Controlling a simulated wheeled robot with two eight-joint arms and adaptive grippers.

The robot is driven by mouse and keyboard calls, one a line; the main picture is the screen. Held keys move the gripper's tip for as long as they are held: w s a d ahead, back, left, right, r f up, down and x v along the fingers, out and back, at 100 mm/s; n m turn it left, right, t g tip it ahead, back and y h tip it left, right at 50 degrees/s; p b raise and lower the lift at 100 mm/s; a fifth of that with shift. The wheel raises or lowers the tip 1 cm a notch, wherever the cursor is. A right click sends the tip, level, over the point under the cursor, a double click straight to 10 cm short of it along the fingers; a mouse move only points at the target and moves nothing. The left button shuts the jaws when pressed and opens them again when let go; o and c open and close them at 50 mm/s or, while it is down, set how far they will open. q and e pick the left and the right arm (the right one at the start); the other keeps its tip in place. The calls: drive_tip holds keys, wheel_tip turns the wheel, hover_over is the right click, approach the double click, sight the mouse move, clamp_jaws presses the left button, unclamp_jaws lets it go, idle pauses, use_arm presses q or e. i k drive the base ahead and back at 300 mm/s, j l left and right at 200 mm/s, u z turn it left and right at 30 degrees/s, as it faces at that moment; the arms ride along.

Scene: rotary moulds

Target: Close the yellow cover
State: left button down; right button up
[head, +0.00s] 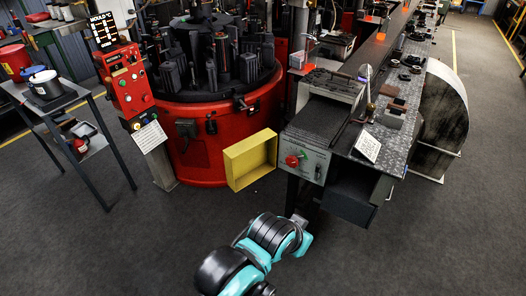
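The yellow cover (262,158) is a shallow, box-like panel at the front right of the red round machine (200,150). It stands out from the red wall at an angle, with its hollow side showing. Whether it is hinged there cannot be made out. One teal and black arm of mine, apparently the left, reaches up from the bottom middle. The small grey end of its gripper (299,219) is below and to the right of the cover, clearly apart from it. Its fingers are too small and dark to read. My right gripper is out of view.
A control post (126,82) with a red panel stands left of the machine. A grey bench (310,160) with red and green buttons is close to the cover's right. A small cart (50,105) stands at far left. The floor in front is clear.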

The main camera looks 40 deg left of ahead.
sight(247, 160)
drive_tip(key=j+z, duration=0.15)
drive_tip(key=j, duration=0.3)
drive_tip(key=k+j+z, duration=0.1)
drive_tip(key=j, duration=0.35)
drive_tip(key=k+j+z, duration=0.15)
drive_tip(key=j, duration=0.25)
drive_tip(key=k+j+z, duration=0.1)
drive_tip(key=j, duration=0.35)
drive_tip(key=k+j+z, duration=0.15)
drive_tip(key=j, duration=0.25)
drive_tip(key=k+j+z, duration=0.1)
drive_tip(key=j, duration=0.3)
drive_tip(key=k+j, duration=0.15)
drive_tip(key=j, duration=0.2)
drive_tip(key=k+j, duration=0.15)
drive_tip(key=j, duration=0.15)
drive_tip(key=k+j, duration=0.15)
drive_tip(key=j, duration=0.2)
drive_tip(key=k+j, duration=0.1)
drive_tip(key=j, duration=0.25)
drive_tip(key=k+j, duration=0.15)
drive_tip(key=j, duration=0.2)
